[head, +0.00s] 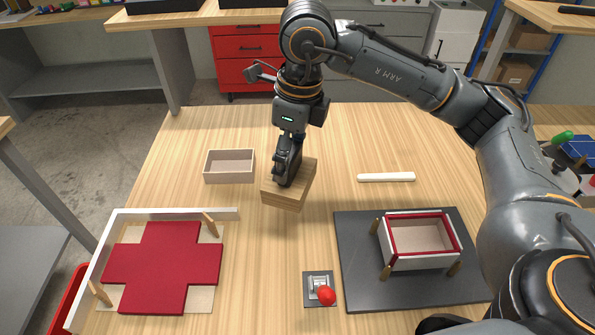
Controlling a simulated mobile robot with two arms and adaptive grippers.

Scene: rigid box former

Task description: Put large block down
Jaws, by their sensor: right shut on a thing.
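A large wooden block (286,197) is in my right gripper (283,175), above or at the middle of the wooden table. The gripper points down and is shut on the block's upper part. The block looks slightly tilted; I cannot tell whether it touches the table. My left gripper does not show.
A small open box (230,166) stands left of the block. A red cross-shaped sheet (165,267) lies in a white-edged frame at left. A red-rimmed box (420,243) sits among wooden posts on a dark plate (361,283). A white bar (386,177) and red-knobbed lever (326,294) are nearby.

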